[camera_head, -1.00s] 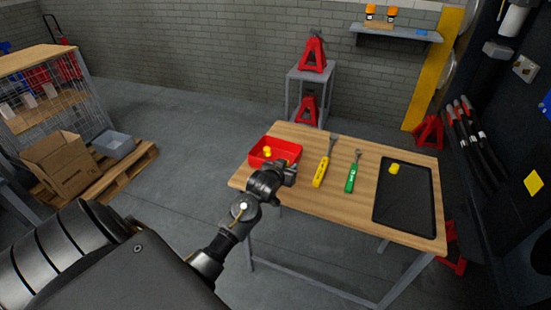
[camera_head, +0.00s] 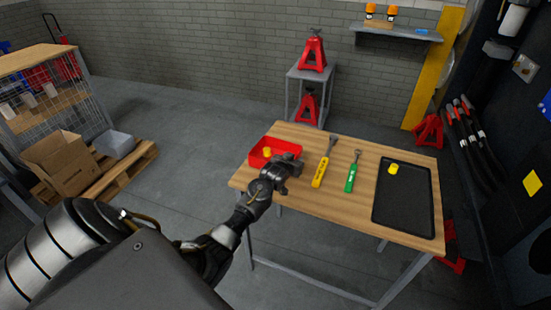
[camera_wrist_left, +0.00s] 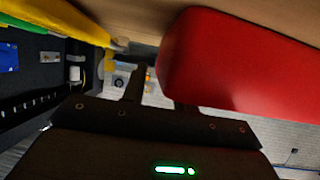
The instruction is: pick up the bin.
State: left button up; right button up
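The bin (camera_head: 258,159) is a shallow red open tray at the left back corner of the wooden table (camera_head: 318,202), with a yellow piece (camera_head: 267,152) inside. My left gripper (camera_head: 297,162) is at the bin's near right side, overlapping its edge in the head view. In the left wrist view the red bin (camera_wrist_left: 240,62) is large and close at upper right. There my left gripper (camera_wrist_left: 157,88) shows two fingers with a gap between them, open. The bin partly hides the right-hand finger; I cannot tell whether they touch. My right gripper is not in view.
Right of the gripper lie a yellow-handled tool (camera_head: 321,172) and a green-handled tool (camera_head: 352,173). A black tray (camera_head: 405,210) with a yellow piece (camera_head: 393,169) lies at the table's right. Red jack stands (camera_head: 312,55) are behind the table.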

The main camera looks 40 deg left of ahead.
pick_arm(q)
grip_shut()
jog(key=shift+r, duration=0.1)
dwell(0.4)
